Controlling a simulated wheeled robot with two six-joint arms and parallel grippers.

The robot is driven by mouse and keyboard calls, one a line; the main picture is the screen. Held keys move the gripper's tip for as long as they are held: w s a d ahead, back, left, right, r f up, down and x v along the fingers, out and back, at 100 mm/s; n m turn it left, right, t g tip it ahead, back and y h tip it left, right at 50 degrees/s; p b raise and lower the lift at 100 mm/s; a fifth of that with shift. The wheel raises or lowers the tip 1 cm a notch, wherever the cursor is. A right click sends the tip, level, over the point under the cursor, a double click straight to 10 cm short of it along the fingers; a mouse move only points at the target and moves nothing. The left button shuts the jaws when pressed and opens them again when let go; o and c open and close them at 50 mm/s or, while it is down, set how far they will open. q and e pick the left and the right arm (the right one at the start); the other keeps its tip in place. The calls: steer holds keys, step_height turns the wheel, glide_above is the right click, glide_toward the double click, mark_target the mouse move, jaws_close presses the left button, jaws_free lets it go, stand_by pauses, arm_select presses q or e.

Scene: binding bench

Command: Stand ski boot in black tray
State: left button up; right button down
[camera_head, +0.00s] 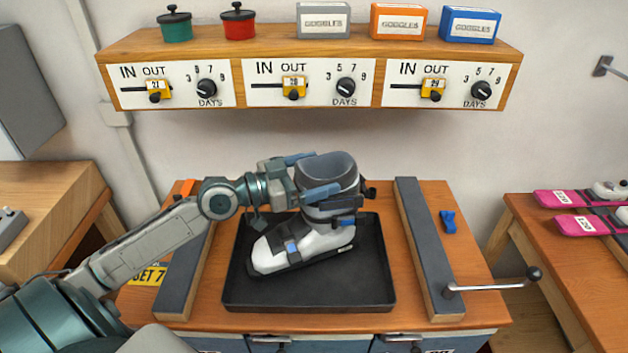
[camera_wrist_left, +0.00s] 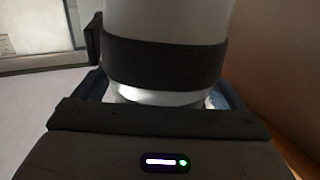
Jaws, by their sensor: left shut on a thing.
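The ski boot (camera_head: 310,225), white with a grey cuff and dark straps, is upright over the black tray (camera_head: 310,292) on the bench, its toe to the left. I cannot tell whether its sole touches the tray floor. My left gripper (camera_head: 325,178) is shut on the boot's upper cuff, with blue fingers on either side of it. In the left wrist view the boot's pale shell and dark strap (camera_wrist_left: 165,62) fill the middle, close to the gripper. My right gripper does not show.
Dark rails flank the tray; the right rail (camera_head: 428,245) has a crank handle (camera_head: 500,286). A small blue piece (camera_head: 448,221) lies right of it. A shelf (camera_head: 310,60) with dials, pots and goggles boxes hangs behind. Pink skis (camera_head: 575,198) lie on the right table.

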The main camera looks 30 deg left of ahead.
arm_select(q)
steer(key=shift+f, duration=0.7)
steer(key=o, duration=1.7)
steer(key=shift+o, duration=0.2)
steer(key=shift+s, duration=0.1)
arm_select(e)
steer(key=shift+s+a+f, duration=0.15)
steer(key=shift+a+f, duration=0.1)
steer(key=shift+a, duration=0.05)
arm_select(q)
steer(key=shift+d, duration=0.1)
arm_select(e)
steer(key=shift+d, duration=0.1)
